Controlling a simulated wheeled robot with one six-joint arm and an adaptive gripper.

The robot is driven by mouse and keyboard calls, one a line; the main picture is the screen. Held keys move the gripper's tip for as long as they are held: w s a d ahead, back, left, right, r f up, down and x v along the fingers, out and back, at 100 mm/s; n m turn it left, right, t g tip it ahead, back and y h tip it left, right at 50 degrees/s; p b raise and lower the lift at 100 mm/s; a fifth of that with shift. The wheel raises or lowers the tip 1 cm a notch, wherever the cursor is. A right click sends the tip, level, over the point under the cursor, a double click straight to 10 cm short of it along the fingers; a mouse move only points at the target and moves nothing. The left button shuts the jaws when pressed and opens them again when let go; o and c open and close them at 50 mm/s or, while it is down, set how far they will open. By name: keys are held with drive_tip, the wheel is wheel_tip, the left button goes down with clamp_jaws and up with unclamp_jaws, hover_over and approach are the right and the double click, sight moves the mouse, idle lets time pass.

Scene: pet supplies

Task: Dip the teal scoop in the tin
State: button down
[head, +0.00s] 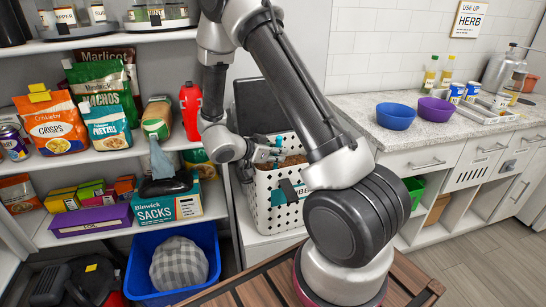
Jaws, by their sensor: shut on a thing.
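My gripper (262,153) is at the mouth of a white container with dark dots (268,197), which looks to be the tin. My gripper is shut on a small blue-teal thing (279,141), which seems to be the teal scoop. Only a little of it shows beside the fingers. Its bowl is hidden or too small to make out, so I cannot tell whether it touches the brown contents.
Shelves at left hold food bags, a red bottle (191,110) and a sacks box (167,204). A blue bin (172,290) with a checked cloth is below. A counter at right holds a blue bowl (396,116) and a purple bowl (435,110). My arm blocks part of the view.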

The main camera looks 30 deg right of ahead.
drive_tip(key=shift+r, duration=6.8)
drive_tip(key=a+r+n+h, duration=0.1)
drive_tip(key=a+r+h, duration=0.2)
drive_tip(key=a+h, duration=0.2)
drive_tip(key=shift+w+a+t+h, duration=0.15)
drive_tip(key=shift+a+t+h, duration=0.15)
drive_tip(key=shift+a, duration=1.25)
